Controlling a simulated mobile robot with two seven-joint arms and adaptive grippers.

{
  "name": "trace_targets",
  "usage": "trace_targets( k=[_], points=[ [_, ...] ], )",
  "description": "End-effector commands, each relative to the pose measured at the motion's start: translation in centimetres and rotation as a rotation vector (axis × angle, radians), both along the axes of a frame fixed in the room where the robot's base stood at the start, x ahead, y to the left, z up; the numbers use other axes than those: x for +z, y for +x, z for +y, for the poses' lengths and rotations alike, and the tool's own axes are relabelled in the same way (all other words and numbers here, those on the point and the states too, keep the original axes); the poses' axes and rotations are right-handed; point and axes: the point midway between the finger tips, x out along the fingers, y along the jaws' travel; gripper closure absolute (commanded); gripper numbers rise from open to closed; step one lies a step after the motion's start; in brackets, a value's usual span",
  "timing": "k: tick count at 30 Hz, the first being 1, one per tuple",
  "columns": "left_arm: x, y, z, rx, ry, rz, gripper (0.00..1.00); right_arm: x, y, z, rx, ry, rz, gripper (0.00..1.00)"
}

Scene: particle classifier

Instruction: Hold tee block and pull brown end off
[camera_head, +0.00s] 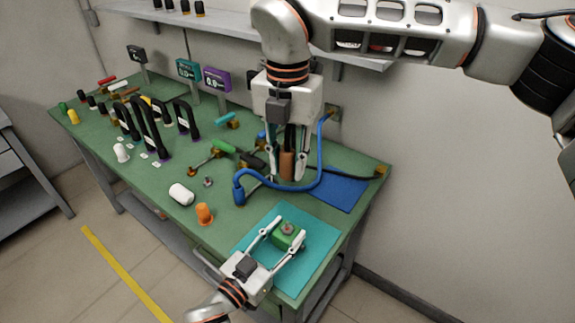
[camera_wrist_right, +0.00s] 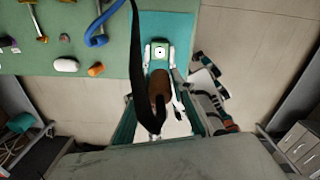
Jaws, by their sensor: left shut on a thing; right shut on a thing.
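The green tee block (camera_head: 286,241) is over the teal mat, clamped between the fingers of my left gripper (camera_head: 290,228). It has a round grey fitting on top. It also shows in the right wrist view (camera_wrist_right: 159,52). My right gripper (camera_head: 285,178) points down above the back part of the bench, shut on the brown end (camera_head: 287,165), a brown cylinder. The brown end also shows in the right wrist view (camera_wrist_right: 159,90). In the head view, the brown end and the tee block are clearly apart.
A blue hose (camera_head: 268,203) loops close in front of my right gripper. A blue mat (camera_head: 342,188) lies beside the teal mat (camera_head: 322,235). A white cylinder (camera_head: 181,194) and an orange piece (camera_head: 204,214) stand to the left. Black arched handles (camera_head: 150,130) stand farther back.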

Motion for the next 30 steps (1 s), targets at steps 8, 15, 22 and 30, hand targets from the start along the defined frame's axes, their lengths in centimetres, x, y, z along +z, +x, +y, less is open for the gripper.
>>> trace_targets(
  k=[8, 15, 22, 30],
  points=[
    [0.0, 0.0, 0.0, 0.0, 0.0, 0.0, 0.41, 0.0, 0.0, 0.0, 0.0, 0.0, 0.0, 0.97],
    [0.0, -0.1, 0.1, 0.0, 0.0, 0.0, 0.41, 0.0, 0.0, 0.0, 0.0, 0.0, 0.0, 0.97],
    [-0.1, -2.1, 1.6, 0.0, 0.001, 0.003, 0.41, 0.0, 0.0, 0.0, 0.0, 0.0, 0.0, 0.97],
    [-0.1, -6.6, 4.8, 0.0, 0.001, 0.004, 0.41, 0.0, 0.0, 0.0, 0.0, 0.0, 0.0, 0.97]
  ],
)
